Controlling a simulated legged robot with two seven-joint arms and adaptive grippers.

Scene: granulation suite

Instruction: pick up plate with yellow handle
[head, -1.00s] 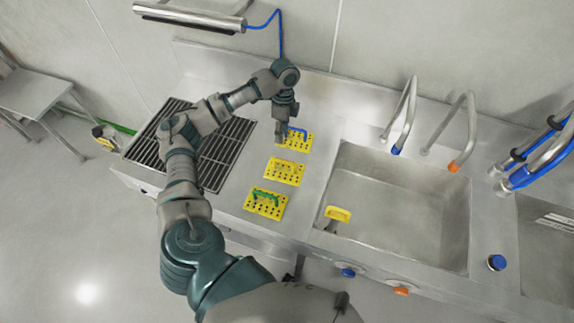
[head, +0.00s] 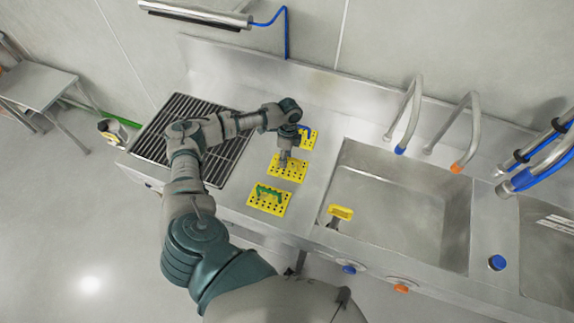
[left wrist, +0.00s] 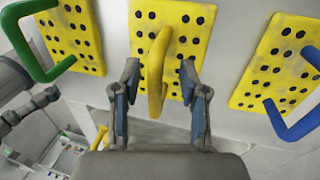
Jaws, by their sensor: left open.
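Three yellow plates with dark holes lie in a row on the steel counter. The middle plate (head: 297,174) has a yellow handle (left wrist: 157,75), which stands between my open fingers in the left wrist view. My left gripper (head: 284,160) is over this middle plate, and its fingers (left wrist: 159,95) are apart on either side of the handle. The near plate (head: 258,207) has a green handle (head: 269,192). The far plate (head: 309,142) has a blue handle (left wrist: 292,122) and is partly hidden by my arm.
A sink basin (head: 390,205) with a yellow-handled item (head: 341,212) at its front edge lies to the right. A dark grate (head: 225,150) is set in the counter to the left. Curved taps (head: 408,115) rise behind the sink.

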